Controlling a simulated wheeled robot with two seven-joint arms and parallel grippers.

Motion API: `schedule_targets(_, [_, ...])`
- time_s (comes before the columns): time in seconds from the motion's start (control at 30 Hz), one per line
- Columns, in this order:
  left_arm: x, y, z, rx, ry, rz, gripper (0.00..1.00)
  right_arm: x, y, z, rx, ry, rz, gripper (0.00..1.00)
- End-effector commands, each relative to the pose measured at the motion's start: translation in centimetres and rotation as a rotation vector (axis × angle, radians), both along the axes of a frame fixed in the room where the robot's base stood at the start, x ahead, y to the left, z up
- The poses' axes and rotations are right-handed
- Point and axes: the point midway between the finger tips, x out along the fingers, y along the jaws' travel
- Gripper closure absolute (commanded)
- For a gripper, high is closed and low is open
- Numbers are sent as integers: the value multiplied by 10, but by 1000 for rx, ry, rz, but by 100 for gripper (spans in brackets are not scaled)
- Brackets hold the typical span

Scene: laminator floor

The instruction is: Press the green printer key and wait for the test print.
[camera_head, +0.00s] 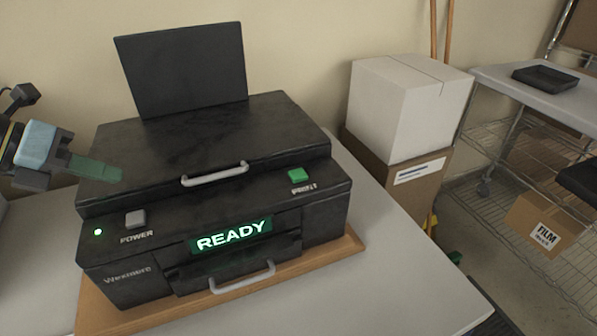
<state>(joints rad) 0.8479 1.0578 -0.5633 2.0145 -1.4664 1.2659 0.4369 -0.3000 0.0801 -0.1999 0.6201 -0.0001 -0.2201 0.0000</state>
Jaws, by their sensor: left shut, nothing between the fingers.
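The black printer (215,190) stands on a wooden board on the table, with a dark panel upright at its back. Its green key (296,175) is at the right of the front top ledge, above a small label. The display (231,236) reads READY in bright letters. A grey POWER key (136,218) is at the left, beside a small lit green light. My left gripper (110,172) comes in from the left, shut and empty, over the left part of the printer's lid, well away from the green key. My right gripper is not in view.
A white box (408,100) sits on a brown carton (412,190) right of the printer. A wire cart (520,150) with a black tray (545,78) and a FILM box (545,224) stands farther right. The table (385,275) is clear right of the printer.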

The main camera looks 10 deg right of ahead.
Motion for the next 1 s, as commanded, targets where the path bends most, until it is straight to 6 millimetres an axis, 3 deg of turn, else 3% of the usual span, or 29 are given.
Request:
schedule_targets(0.07, [0, 0, 0, 0, 0, 0, 100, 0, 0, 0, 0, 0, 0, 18])
schedule_targets(0.7, [0, 0, 0, 0, 0, 0, 100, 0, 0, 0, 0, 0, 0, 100])
schedule_targets(1.0, [0, 0, 0, 0, 0, 0, 100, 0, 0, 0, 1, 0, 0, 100])
